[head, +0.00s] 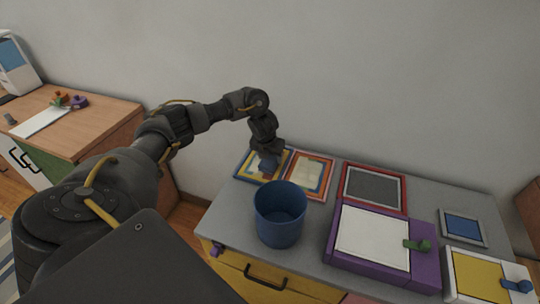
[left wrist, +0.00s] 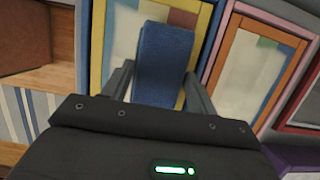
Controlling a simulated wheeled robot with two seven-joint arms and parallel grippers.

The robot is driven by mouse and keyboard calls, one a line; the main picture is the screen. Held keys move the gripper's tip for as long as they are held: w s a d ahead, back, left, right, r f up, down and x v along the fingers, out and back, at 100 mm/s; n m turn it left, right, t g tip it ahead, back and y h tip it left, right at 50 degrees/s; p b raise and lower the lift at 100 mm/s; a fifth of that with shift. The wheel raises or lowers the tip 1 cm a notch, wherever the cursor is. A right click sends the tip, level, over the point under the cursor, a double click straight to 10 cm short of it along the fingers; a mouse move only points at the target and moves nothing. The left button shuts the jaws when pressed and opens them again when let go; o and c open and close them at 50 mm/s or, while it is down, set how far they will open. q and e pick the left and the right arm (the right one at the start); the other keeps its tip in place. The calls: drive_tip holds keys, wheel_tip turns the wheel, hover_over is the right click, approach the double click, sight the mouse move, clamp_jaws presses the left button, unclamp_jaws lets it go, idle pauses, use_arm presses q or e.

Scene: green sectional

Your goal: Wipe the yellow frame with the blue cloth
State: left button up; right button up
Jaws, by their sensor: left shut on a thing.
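My left gripper (head: 268,158) is over the yellow frame at the back left of the grey tabletop. In the left wrist view its two fingers (left wrist: 158,85) are shut on the blue cloth (left wrist: 162,62), a folded block of fabric. The cloth also shows under the gripper in the head view (head: 268,166). The yellow frame (left wrist: 97,60) has a pale panel with coloured patches, partly covered by the cloth and gripper; its edge shows in the head view (head: 247,178). I cannot tell whether the cloth touches it. My right gripper is not in view.
A blue bin (head: 280,222) stands just in front of the frame. A pink-and-orange frame (head: 328,178) lies right beside it, then a red-framed dark panel (head: 373,188) and a purple box (head: 378,268). A wooden desk (head: 95,115) stands left, across a gap.

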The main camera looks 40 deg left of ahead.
use_arm(q)
wheel_tip(320, 180, up, 9)
drive_tip(key=p, duration=0.7)
drive_tip(key=shift+p, duration=0.4)
